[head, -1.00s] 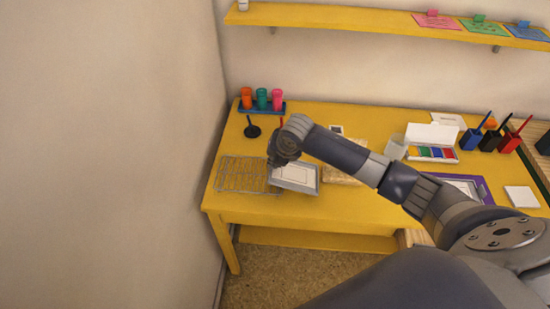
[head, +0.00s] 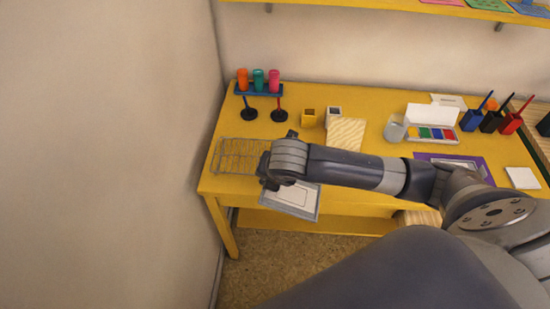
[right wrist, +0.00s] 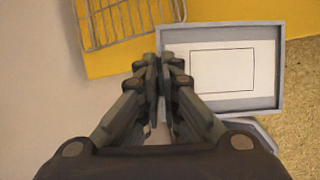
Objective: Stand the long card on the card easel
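My right gripper (right wrist: 158,62) has its fingers close together at the left rim of a grey tray (right wrist: 222,113). The tray holds a white sheet with a thin black rectangle. The head view shows this tray (head: 305,212) tilted at the table's front edge, below my right gripper (head: 266,180); the wrist hides part of it. The fingers appear shut on the rim, the contact partly hidden. A white card (head: 460,164) lies on a purple mat at the right. I cannot tell which card is the long card, nor pick out the card easel. My left gripper is not in view.
A wire rack (head: 238,156) lies at the table's left. Two stamps (head: 250,112) stand below a blue rack of coloured cups (head: 259,89). A wooden board (head: 345,133), a cup (head: 395,129) and a paint box (head: 431,133) stand farther right. A wall closes the left.

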